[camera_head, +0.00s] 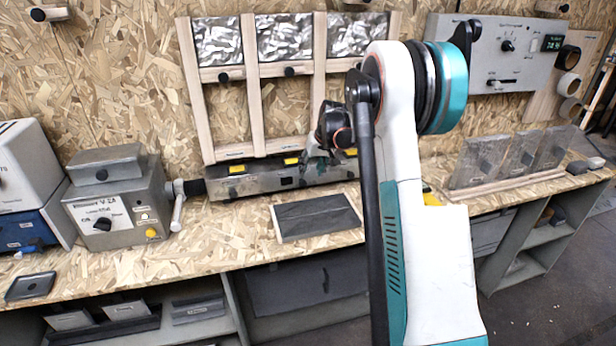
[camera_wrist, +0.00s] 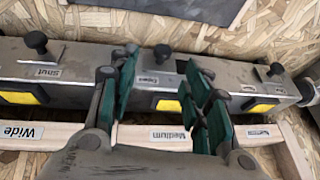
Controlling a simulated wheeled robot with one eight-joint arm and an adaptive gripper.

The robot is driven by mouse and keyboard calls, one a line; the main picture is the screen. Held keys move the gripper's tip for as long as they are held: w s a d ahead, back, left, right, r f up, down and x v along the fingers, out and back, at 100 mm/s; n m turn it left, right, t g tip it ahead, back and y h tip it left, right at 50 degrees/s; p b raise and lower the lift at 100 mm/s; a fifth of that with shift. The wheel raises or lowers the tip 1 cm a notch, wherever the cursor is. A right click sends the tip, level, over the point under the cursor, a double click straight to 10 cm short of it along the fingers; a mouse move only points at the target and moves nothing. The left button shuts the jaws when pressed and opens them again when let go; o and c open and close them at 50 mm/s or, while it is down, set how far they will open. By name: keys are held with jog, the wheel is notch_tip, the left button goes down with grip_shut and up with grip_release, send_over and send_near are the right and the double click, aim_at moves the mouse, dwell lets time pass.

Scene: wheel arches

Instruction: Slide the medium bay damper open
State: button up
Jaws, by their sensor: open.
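The grey metal duct box (camera_head: 245,184) lies along the foot of a three-bay wooden frame on the bench. In the wrist view, the medium bay damper knob (camera_wrist: 162,55) is black and stands on the box behind a yellow label (camera_wrist: 168,105), near the "Medium" strip (camera_wrist: 172,135). My gripper (camera_head: 318,168) is over the box. In the wrist view its green-padded fingers (camera_wrist: 165,64) are open, one on each side of the knob in the picture. I see no clear contact; the depth between them is hard to judge.
A "Wide" bay knob (camera_wrist: 36,42) and a right-hand knob (camera_wrist: 275,70) stand on the same box. A dark flat panel (camera_head: 318,217) lies in front. A grey control unit (camera_head: 118,205) is at left, clear upright panels (camera_head: 510,155) at right.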

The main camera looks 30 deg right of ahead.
jog(key=v, duration=0.3)
jog(key=shift+r, duration=0.15)
dwell(0.4)
